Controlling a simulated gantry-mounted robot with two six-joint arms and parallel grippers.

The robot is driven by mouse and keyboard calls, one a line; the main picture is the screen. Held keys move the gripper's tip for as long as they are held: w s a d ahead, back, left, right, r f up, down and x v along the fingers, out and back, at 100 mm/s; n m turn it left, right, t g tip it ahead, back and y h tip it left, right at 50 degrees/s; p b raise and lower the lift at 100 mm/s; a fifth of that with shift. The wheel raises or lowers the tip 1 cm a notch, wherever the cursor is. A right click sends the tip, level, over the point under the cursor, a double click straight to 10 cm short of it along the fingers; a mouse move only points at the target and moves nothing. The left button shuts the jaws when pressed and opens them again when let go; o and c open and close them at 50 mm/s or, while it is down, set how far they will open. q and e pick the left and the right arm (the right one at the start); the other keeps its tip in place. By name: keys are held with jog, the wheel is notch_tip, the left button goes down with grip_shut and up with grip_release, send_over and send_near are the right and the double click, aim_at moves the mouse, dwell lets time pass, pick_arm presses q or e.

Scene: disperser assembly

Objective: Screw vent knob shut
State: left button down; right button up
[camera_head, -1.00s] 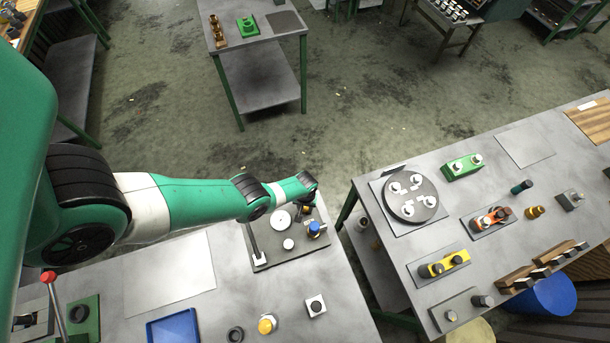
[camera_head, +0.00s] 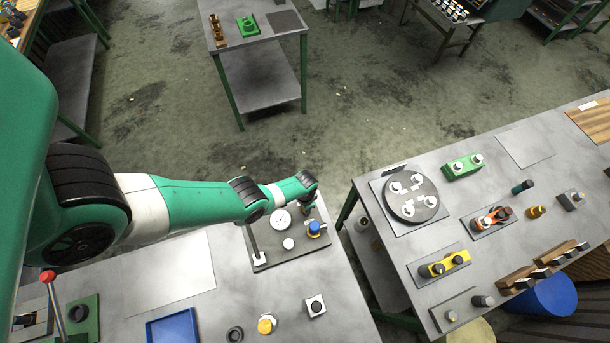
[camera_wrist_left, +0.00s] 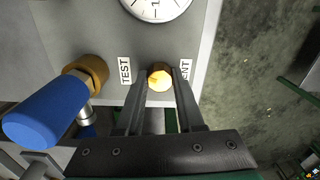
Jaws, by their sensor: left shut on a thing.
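The vent knob (camera_wrist_left: 159,77) is a small brass hexagonal knob in the left wrist view. It sits between the fingertips of my left gripper (camera_wrist_left: 160,74), which is shut on it. The "VENT" label (camera_wrist_left: 186,70) beside it is partly covered by the right finger. In the head view, my left gripper (camera_head: 309,205) points down at the dark grey test panel (camera_head: 290,258), and the knob is hard to make out. My right gripper is not in view.
A blue-handled brass valve (camera_wrist_left: 45,108) stands close left of the fingers, past the "TEST" label (camera_wrist_left: 125,71). A round white gauge (camera_wrist_left: 157,8) lies just beyond the knob. A blue tray (camera_head: 174,329) is on the same bench; the right-hand table (camera_head: 415,255) holds several fixtures.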

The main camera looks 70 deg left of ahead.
pick_arm(q)
jog(key=shift+m, duration=1.6)
jog(key=c, duration=0.5)
grip_release()
